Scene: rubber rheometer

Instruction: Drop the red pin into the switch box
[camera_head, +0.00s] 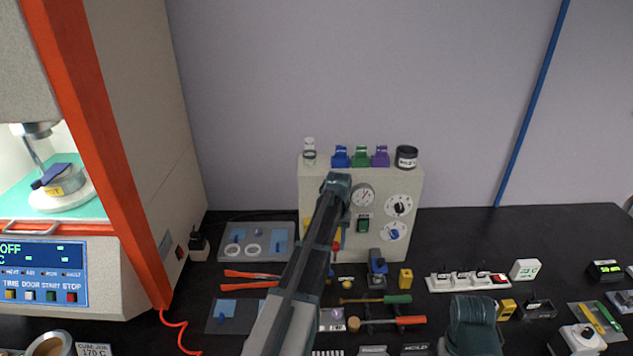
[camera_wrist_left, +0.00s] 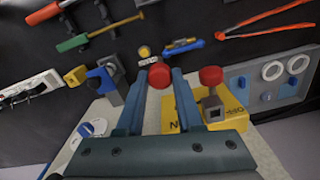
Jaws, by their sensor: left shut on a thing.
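My left gripper (camera_wrist_left: 159,72) reaches down in front of the beige box with the gauge and dials (camera_head: 386,178), likely the switch box. In the left wrist view its two fingers are closed on a red round-headed piece, the red pin (camera_wrist_left: 158,76). A bit of red (camera_head: 336,246) beside my left arm in the head view looks like the same pin. A second red knob (camera_wrist_left: 211,75) stands on a grey lever by a yellow plate (camera_wrist_left: 185,113), apart from the pin. My arm hides much of this area in the head view. The pin's lower end is hidden.
A blue clamp-like part (camera_head: 377,265) and a yellow block (camera_head: 405,278) stand right of my arm. A white power strip (camera_head: 467,281) lies further right. A teal part, probably my right arm, shows at lower right.

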